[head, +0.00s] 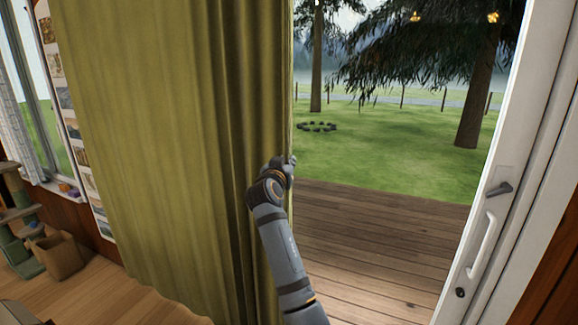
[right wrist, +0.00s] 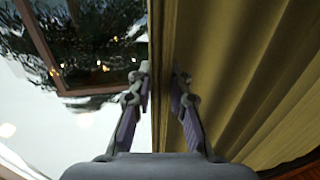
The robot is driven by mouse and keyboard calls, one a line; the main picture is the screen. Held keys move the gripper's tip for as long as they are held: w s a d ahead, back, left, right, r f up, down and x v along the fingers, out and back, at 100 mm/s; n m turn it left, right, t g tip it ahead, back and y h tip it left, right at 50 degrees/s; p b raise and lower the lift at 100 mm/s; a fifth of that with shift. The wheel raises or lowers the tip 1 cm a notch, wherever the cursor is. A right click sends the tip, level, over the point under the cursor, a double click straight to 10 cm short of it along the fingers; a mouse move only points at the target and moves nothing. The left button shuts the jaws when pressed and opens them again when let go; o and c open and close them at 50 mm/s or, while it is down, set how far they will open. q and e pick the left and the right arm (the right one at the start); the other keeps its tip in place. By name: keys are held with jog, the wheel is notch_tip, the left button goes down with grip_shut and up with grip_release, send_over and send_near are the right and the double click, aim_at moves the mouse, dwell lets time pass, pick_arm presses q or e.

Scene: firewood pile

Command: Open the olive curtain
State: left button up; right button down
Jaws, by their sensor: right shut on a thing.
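The olive curtain (head: 170,130) hangs over the left part of the glass door opening in the head view, and its right edge falls near the middle of the picture. My right gripper (head: 291,162) is at that edge, about halfway down the visible cloth. In the right wrist view the curtain (right wrist: 245,75) fills the right side, and my right gripper (right wrist: 160,80) has one finger on each side of its edge, shut on the cloth. The fingertips are partly hidden in the head view. My left gripper is not in view.
A white door frame with a handle (head: 483,247) stands at the right. Beyond the opening lie a wooden deck (head: 385,235) and grass with trees. A cat tree (head: 18,225) and a brown box (head: 57,256) stand at the left by a window.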

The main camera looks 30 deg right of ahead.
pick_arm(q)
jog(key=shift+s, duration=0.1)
pick_arm(e)
jog(key=shift+f, duration=0.15)
jog(key=c, duration=1.2)
grip_release()
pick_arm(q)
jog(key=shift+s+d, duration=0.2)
pick_arm(e)
jog(key=shift+s+a, duration=0.1)
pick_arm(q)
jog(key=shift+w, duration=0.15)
pick_arm(e)
jog(key=v, duration=0.7)
jog(key=shift+s+a, duration=0.1)
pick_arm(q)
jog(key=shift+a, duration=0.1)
